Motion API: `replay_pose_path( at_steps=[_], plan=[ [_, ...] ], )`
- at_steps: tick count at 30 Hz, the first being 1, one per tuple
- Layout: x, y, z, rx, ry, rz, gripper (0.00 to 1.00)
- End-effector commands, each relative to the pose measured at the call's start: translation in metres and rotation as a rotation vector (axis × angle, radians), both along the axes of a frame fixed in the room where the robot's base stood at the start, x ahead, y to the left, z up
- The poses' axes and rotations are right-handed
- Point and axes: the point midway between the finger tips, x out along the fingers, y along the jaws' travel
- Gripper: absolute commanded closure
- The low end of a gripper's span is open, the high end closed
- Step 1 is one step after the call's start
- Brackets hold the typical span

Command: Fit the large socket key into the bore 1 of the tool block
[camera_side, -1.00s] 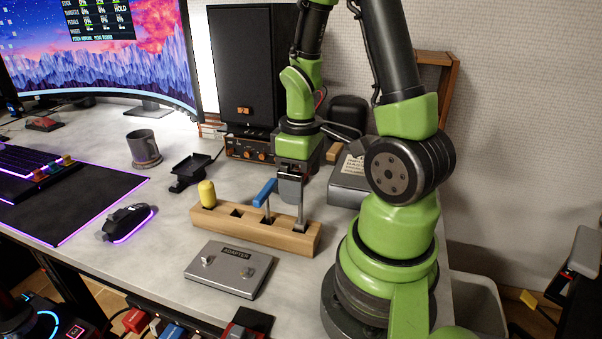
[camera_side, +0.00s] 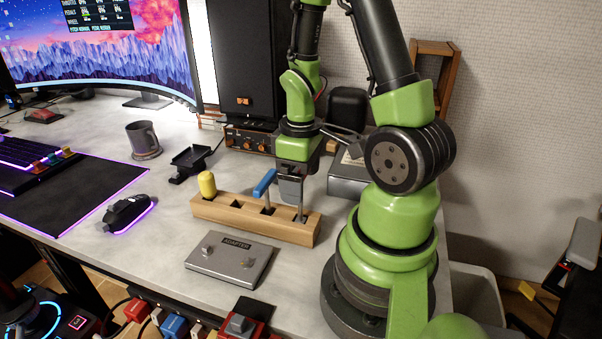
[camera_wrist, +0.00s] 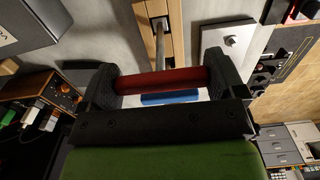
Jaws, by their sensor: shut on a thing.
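The wooden tool block (camera_side: 238,219) lies on the grey desk with a row of square bores in its top; the wrist view shows part of it (camera_wrist: 176,12). My gripper (camera_side: 291,190) is above its right end. In the wrist view my gripper (camera_wrist: 164,82) is shut on the red handle of the large socket key (camera_wrist: 160,80). Its metal shaft (camera_side: 300,206) points down at the rightmost bore. The tip is at the bore; how deep it sits is unclear. A blue-handled key (camera_side: 264,183) and a yellow-handled tool (camera_side: 207,184) stand in the block.
A grey adapter plate (camera_side: 229,262) lies in front of the block. A black mouse (camera_side: 127,213), a dark tray (camera_side: 190,162) and a mug (camera_side: 143,139) are to the left. A grey box (camera_side: 348,178) stands behind my gripper. The blue handle is close beside my gripper.

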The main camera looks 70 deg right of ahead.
Motion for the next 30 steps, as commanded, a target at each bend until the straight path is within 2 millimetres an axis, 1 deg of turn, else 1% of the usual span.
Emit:
replay_pose_path(
  at_steps=[16, 22, 23, 24, 30],
  plan=[
    [0.0, 0.0, -0.011, 0.001, 0.002, -0.001, 0.37],
    [0.0, 0.0, -0.011, 0.0, 0.0, -0.001, 0.37],
    [0.0, 0.0, -0.011, 0.0, 0.0, -0.001, 0.06],
    [0.0, 0.0, -0.011, 0.0, 0.0, -0.001, 0.0],
    [0.0, 0.0, -0.011, 0.0, 0.0, -0.001, 0.0]
  ],
)
